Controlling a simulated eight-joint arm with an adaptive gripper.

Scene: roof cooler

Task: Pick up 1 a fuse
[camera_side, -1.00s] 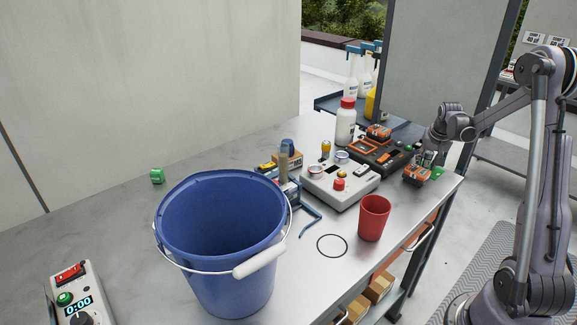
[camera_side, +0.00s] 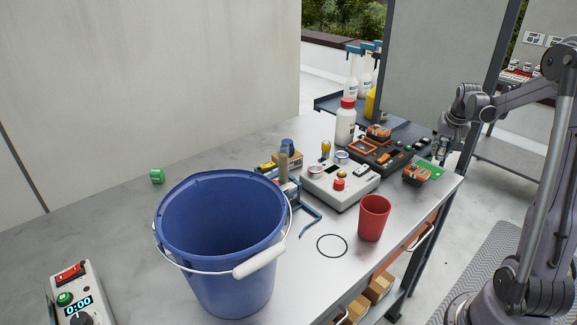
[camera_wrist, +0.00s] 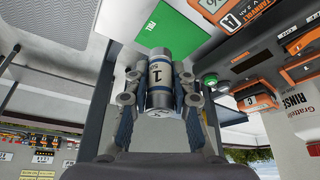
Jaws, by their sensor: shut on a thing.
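In the side view my gripper (camera_side: 441,152) is above the table's far right corner, just above a green board (camera_side: 432,172). The fuse is too small there to make out clearly. The green board also shows in the wrist view (camera_wrist: 178,32), beyond the fuse.
An orange battery (camera_side: 416,174) lies beside the green board. A dark charger (camera_side: 375,153), a grey control box (camera_side: 340,186), a red cup (camera_side: 374,218) and a white bottle (camera_side: 346,122) stand nearby. A blue bucket (camera_side: 220,255) fills the table's front.

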